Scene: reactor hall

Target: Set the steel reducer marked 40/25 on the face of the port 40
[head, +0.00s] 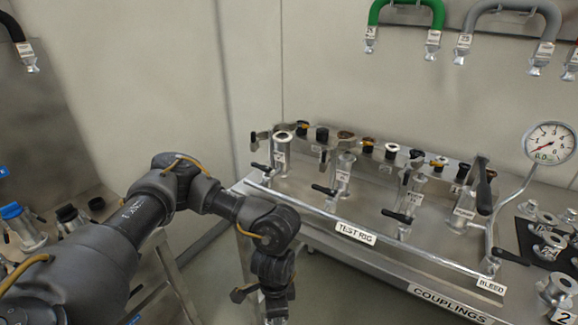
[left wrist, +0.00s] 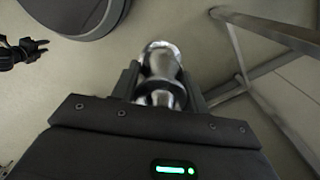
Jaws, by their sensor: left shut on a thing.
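My left gripper (head: 276,306) hangs low at the bottom of the head view, in front of the test rig. In the left wrist view the left gripper (left wrist: 162,88) is shut on a shiny stepped steel piece, the reducer (left wrist: 161,62). Its 40/25 mark does not show. The test rig (head: 318,212) carries several upright steel ports, among them a left one (head: 281,158) and one beside it (head: 343,178). Their labels are too small to read, so I cannot tell which is port 40. A dark clawed shape, apparently my right gripper (left wrist: 24,49), shows at the left wrist view's left edge.
A pressure gauge (head: 550,143) stands at the rig's right. Several black-handled valves stick out along the rig's front, behind a front rail (head: 312,206). Green (head: 405,8) and grey hoses hang on the wall. A side bench (head: 90,212) with fittings stands at left.

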